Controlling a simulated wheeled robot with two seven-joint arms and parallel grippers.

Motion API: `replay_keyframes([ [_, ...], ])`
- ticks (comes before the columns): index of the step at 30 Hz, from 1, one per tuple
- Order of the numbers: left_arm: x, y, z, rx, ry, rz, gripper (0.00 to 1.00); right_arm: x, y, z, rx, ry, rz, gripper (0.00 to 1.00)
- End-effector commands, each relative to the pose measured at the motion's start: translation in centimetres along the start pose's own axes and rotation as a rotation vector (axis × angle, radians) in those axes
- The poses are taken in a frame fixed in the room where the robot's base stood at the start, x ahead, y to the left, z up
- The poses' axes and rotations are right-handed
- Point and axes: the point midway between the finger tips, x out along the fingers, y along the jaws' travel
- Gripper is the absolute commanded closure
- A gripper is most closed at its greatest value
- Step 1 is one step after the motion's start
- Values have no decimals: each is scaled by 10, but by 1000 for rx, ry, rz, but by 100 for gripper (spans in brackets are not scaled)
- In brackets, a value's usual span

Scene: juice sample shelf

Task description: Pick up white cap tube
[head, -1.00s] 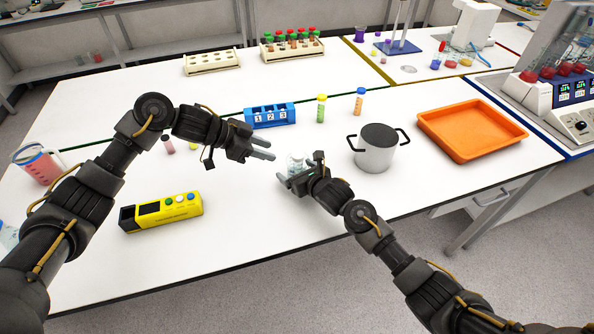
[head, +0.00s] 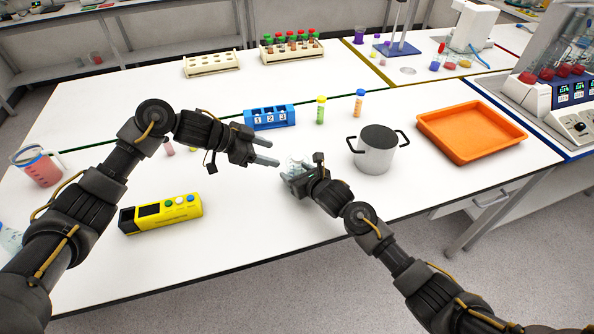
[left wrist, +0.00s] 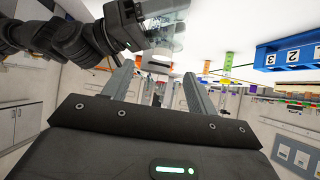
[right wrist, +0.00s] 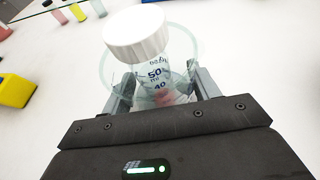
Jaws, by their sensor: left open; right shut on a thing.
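My right gripper (right wrist: 163,92) is shut on a clear graduated glass vessel (right wrist: 167,76) with blue markings, held above the table. A white cap (right wrist: 136,33) shows over the vessel in the right wrist view. I cannot tell whether it tops the vessel itself or a tube inside it. In the head view the clear vessel (head: 296,164) sits at the right gripper's fingers, its cap not clear. My left gripper (head: 268,152) is open and empty, just left of the vessel, with its fingers pointing towards it. The left wrist view shows its spread fingers (left wrist: 153,88) below the glass (left wrist: 160,18).
A blue numbered rack (head: 270,118), a yellow-capped tube (head: 320,112) and an orange tube (head: 359,103) stand behind. A pot (head: 375,152) and orange tray (head: 470,132) are at right. A yellow box (head: 162,213) and jug (head: 38,167) are at left. The table front is clear.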

Motion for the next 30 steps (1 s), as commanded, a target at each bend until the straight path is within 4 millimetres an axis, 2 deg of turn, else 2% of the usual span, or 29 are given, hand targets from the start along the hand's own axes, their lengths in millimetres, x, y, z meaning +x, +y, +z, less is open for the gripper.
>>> replay_keyframes([
  [6,30,35,-7,5,225,14,43,0,0,-1,0,1,0,67],
  [9,36,46,-7,-9,358,-26,43,0,0,-1,0,2,0,67],
  [11,36,49,-3,-23,429,-66,43,0,0,-1,0,2,0,67],
  [15,28,50,17,-65,548,-186,43,0,0,-1,0,2,0,67],
  [22,11,48,56,-120,618,-353,43,0,0,-1,0,2,0,67],
  [26,6,48,67,-132,625,-393,43,0,0,-1,0,2,0,67],
  [30,6,48,68,-132,626,-402,43,0,0,-1,0,2,0,67],
])
